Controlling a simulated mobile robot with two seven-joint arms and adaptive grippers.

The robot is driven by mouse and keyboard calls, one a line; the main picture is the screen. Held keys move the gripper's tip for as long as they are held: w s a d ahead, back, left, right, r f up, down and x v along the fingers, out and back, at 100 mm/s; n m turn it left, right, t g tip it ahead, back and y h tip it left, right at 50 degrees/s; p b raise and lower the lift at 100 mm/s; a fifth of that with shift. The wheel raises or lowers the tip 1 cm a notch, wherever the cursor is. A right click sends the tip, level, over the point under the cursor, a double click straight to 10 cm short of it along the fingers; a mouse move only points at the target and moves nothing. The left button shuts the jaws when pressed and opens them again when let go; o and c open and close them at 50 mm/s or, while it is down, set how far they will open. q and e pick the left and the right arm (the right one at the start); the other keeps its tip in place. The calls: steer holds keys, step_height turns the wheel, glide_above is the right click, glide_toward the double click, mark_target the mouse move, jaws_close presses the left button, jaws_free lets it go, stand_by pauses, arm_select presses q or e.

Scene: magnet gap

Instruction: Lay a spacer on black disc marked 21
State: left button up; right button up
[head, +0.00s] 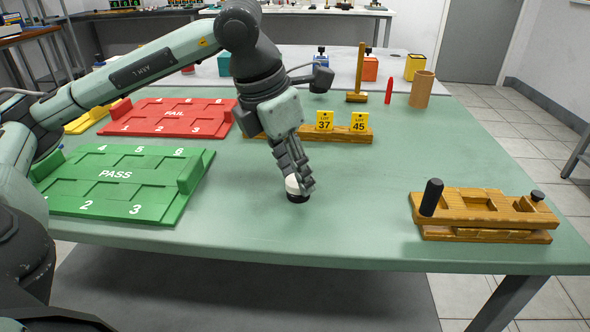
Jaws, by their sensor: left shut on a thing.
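My left gripper (301,184) reaches down to the table's near middle, shut on a small white round piece, which looks like the spacer (292,185). A black disc (298,198) lies on the green table right under the white piece. The fingers cover part of both, and I cannot tell whether the white piece rests on the disc or is held just above it. No number can be read on the disc. My right gripper is not in view.
A green PASS board (118,210) and a red FAIL board (165,118) lie at the left. A wooden fixture (485,236) with a black peg stands at the right. A wooden rack with yellow lot tags 37 (324,121) and 45 (360,123) stands behind the gripper.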

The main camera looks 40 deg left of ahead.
arm_select(q)
steer(key=shift+f, duration=0.2)
stand_by(0.7)
steer(key=o, duration=1)
steer(key=shift+c, duration=0.2)
steer(key=shift+c, duration=0.4)
steer(key=c, duration=0.5)
steer(key=shift+o, duration=0.2)
steer(key=shift+r, duration=0.1)
steer(key=shift+r+p, duration=1.45)
steer(key=shift+r, duration=0.75)
